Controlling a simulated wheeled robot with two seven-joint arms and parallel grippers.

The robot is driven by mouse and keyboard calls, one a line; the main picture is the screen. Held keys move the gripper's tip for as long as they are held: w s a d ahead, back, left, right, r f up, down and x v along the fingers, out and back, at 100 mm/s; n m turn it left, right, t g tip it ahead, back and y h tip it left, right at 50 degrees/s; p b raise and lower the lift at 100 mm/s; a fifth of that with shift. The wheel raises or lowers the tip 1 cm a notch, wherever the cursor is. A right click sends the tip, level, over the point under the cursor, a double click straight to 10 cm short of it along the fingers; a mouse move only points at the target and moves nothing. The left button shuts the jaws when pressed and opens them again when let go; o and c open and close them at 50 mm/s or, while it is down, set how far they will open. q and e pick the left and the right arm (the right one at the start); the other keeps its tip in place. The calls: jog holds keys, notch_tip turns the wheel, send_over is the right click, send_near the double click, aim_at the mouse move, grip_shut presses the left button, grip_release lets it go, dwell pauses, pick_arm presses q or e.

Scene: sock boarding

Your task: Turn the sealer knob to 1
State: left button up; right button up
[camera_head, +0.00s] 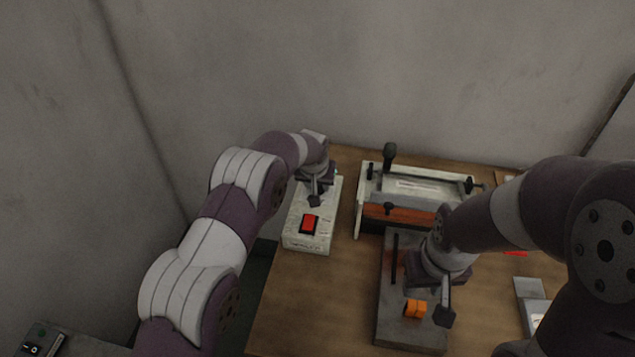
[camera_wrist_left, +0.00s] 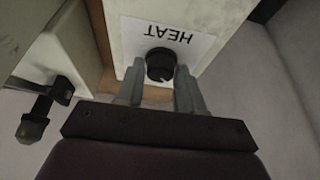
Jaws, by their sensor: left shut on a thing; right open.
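The sealer's white control box (camera_head: 307,241) stands at the left of the table, with a red switch (camera_head: 309,224) on its top near the front. My left gripper (camera_head: 315,200) is over the back part of this box. In the left wrist view the black knob (camera_wrist_left: 160,64) sits beneath the upside-down word HEAT on a white label (camera_wrist_left: 185,38). The left gripper (camera_wrist_left: 160,84) is shut on the knob, one finger on each side. No dial numbers can be read. My right gripper (camera_head: 444,312) is open and empty, above the grey plate near the orange piece.
The sealer press (camera_head: 418,188) with its black-knobbed lever (camera_head: 389,152) stands just right of the box. A grey plate (camera_head: 391,330) with an orange piece (camera_head: 414,308) lies in front of it. Grey blocks (camera_head: 530,289) lie at the right. Bare table lies front left.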

pick_arm(q)
jog(key=o, duration=1)
jog(key=shift+f, duration=0.1)
jog(key=d+b+v, duration=0.1)
jog(key=b+v, duration=0.1)
jog(key=v, duration=1)
jog(key=shift+a+r, duration=0.4)
jog(key=shift+a, duration=0.15)
